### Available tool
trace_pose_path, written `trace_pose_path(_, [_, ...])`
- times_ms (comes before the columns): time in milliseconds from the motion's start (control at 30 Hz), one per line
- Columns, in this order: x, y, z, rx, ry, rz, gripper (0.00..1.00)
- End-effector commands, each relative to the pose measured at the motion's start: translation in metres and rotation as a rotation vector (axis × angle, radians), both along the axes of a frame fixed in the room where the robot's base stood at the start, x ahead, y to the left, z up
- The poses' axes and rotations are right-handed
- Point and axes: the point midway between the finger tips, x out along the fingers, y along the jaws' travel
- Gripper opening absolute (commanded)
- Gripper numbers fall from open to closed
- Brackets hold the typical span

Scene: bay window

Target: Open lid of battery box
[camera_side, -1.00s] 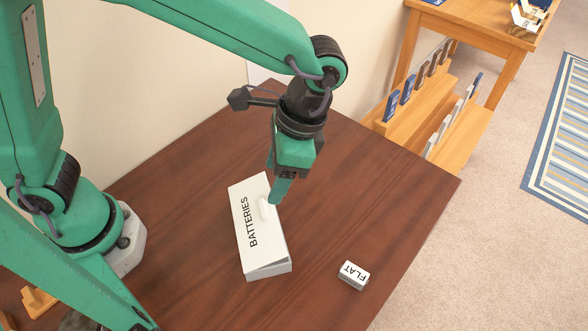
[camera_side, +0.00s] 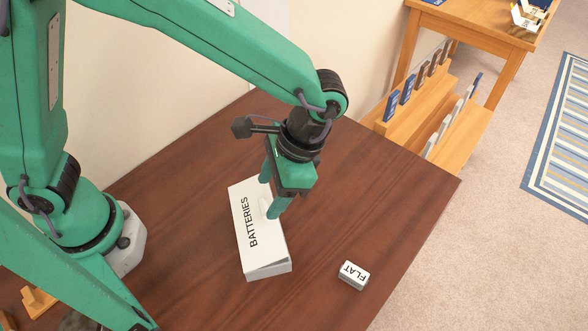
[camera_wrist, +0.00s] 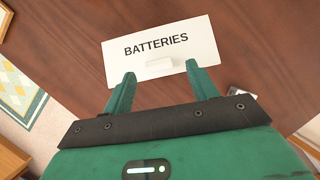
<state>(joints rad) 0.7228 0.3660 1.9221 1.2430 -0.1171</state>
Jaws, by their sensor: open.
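The battery box (camera_side: 270,270) sits on the brown table. Its white lid (camera_side: 246,205), marked BATTERIES, lies over the top. A small white raised handle (camera_side: 265,206) is on the lid near its right edge. The lid (camera_wrist: 190,50) and handle (camera_wrist: 158,66) also show in the wrist view. My gripper (camera_side: 270,194) is open just above the lid, its two green fingers apart. In the wrist view, the fingertips of my gripper (camera_wrist: 160,71) are on either side of the handle. I cannot tell whether they touch it. The inside of the box is hidden.
A small white block marked FLAT (camera_side: 353,275) lies on the table (camera_side: 400,205) to the right of the box. The table's right edge drops to carpet. A wooden shelf rack (camera_side: 430,110) stands beyond the far right edge. The wall is behind.

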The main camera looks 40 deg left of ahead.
Motion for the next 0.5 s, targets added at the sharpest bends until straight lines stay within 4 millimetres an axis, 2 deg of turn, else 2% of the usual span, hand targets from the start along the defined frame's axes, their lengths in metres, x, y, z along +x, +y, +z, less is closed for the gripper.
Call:
trace_pose_path(200, [-0.008,0.005,-0.023,0.003,0.001,-0.001,0.58])
trace_pose_path(500, [-0.011,0.008,-0.032,0.002,-0.001,-0.001,0.58])
